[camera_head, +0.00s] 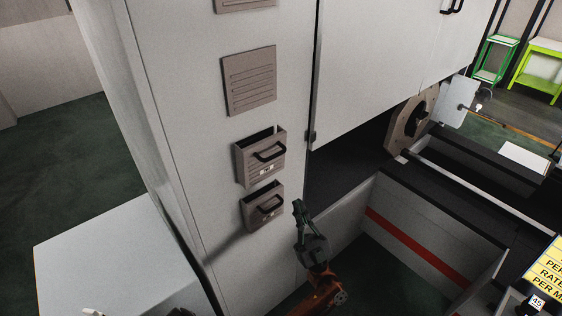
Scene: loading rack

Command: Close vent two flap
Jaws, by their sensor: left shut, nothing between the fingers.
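Two brown-grey vent flaps with black handles sit one above the other on the white cabinet's face. The upper flap (245,166) leans out at its top, with a dark gap behind its upper edge. The lower flap (253,218) also leans out at its top, with a smaller dark gap. My right gripper is out of view.
The white cabinet (185,110) has flat louvred plates (249,80) above the flaps. A pale box (110,255) stands at the lower left. Right of my gripper is a recess with a red-striped wall (420,240). A yellow sign (543,275) is at the lower right.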

